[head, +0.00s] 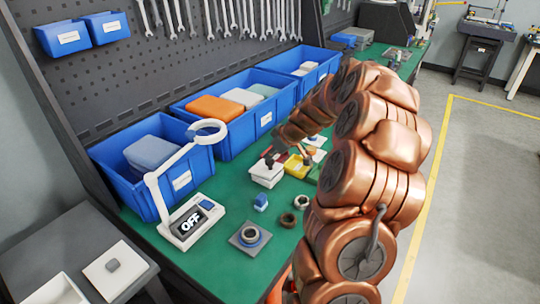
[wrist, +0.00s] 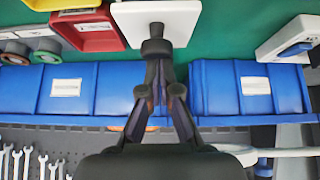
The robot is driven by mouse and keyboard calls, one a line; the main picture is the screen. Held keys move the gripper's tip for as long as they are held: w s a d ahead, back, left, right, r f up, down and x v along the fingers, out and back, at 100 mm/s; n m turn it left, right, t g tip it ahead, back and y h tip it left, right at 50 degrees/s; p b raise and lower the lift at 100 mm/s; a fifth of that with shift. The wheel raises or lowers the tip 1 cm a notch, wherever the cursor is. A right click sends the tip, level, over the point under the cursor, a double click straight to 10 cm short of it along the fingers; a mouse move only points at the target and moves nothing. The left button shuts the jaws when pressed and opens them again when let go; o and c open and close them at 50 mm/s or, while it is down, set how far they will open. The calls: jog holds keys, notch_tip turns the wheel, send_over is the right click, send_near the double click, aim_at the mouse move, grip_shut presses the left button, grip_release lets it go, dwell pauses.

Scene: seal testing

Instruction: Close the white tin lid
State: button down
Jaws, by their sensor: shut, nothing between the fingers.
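The white tin (head: 267,174) stands on the green bench, beside a yellow tin and a red one. In the wrist view its white lid (wrist: 185,22) appears as a pale square, with a dark knob (wrist: 156,47) standing out from it. My gripper (wrist: 156,68) is shut, its fingertips overlapping the knob in the picture with nothing held between them. I cannot tell whether they touch the knob. In the head view my copper arm hides most of the gripper. The lid's seam and how far it is closed cannot be made out.
The yellow tin (head: 297,166) and red tin (wrist: 85,32) are close by. Blue bins (head: 232,112) line the back. Wrenches hang above.

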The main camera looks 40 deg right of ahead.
aim_at(272, 164)
jog(key=shift+s+d+f+t+b, duration=0.1)
jog(key=shift+s+f+t+b, duration=0.3)
jog(key=shift+b, duration=0.85)
jog(key=shift+f+t+b, duration=0.1)
jog(key=shift+f+b, duration=0.45)
jog(key=shift+b, duration=0.65)
jog(key=b, duration=0.2)
jog(key=shift+s+f+t+b, duration=0.15)
jog(key=shift+f+t+b, duration=0.1)
jog(key=shift+t+b, duration=0.15)
jog(key=shift+s, duration=0.1)
jog(key=shift+s+f+y+b, duration=0.2)
jog(key=shift+y+b, duration=0.1)
jog(key=shift+b, duration=0.1)
jog(key=r, duration=0.4)
jog(key=shift+w+r, duration=0.2)
jog(key=shift+r, duration=0.2)
jog(key=b+v, duration=0.1)
jog(key=v, duration=0.9)
jog(key=shift+r, duration=0.3)
